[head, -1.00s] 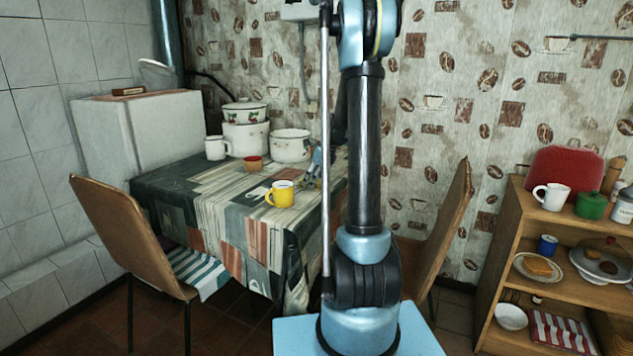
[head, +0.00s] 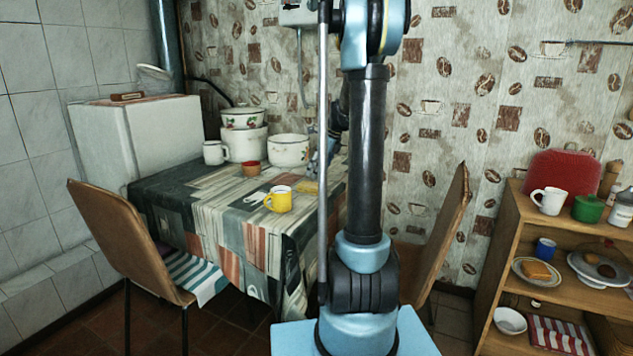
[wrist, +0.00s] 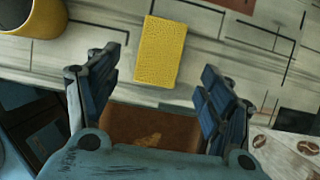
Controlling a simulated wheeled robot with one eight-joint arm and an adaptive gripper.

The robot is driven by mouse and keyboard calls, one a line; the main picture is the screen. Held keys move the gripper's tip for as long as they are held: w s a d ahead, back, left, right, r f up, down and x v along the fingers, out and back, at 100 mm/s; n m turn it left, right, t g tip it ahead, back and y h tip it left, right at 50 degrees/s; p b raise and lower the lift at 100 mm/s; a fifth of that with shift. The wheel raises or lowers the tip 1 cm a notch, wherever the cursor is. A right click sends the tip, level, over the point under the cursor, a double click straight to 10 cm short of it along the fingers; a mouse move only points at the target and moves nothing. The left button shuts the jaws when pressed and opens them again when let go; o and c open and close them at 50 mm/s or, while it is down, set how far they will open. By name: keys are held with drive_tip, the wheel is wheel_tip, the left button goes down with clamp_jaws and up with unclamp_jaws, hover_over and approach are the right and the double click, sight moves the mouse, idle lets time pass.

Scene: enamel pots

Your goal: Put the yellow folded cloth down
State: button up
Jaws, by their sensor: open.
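The yellow folded cloth (wrist: 161,52) lies flat on the patterned tablecloth in the wrist view. It also shows in the head view (head: 308,187) as a small yellow patch right of the yellow mug. My gripper (wrist: 165,75) is open, with its two fingers apart on either side below the cloth in the wrist view. Nothing is between the fingertips. In the head view my gripper (head: 318,165) is partly hidden behind my arm, above the table's right part.
A yellow mug (head: 279,199) stands left of the cloth. A red-brown bowl (head: 250,167), a white mug (head: 214,153) and white pots (head: 289,150) stand farther back on the table (head: 230,205). Chairs flank the table. A wooden shelf (head: 505,230) stands at the right.

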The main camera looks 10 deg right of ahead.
drive_tip(key=v, duration=0.4)
drive_tip(key=s+a+f+n+h, duration=0.1)
drive_tip(key=s+a+n, duration=0.1)
drive_tip(key=s+n, duration=0.75)
drive_tip(key=s+a+f+n+h, duration=0.1)
drive_tip(key=s+a+n, duration=0.25)
drive_tip(key=s, duration=1.15)
drive_tip(key=s+d+f+n+h, duration=0.1)
drive_tip(key=s+f+n, duration=0.4)
drive_tip(key=s, duration=0.3)
drive_tip(key=s+d+f+n, duration=0.1)
drive_tip(key=s+f+n, duration=0.5)
drive_tip(key=s+n, duration=0.1)
drive_tip(key=shift+s+d+g+h, duration=0.3)
drive_tip(key=shift+s+h, duration=0.1)
drive_tip(key=shift+s, duration=0.45)
drive_tip(key=shift+o, duration=0.5)
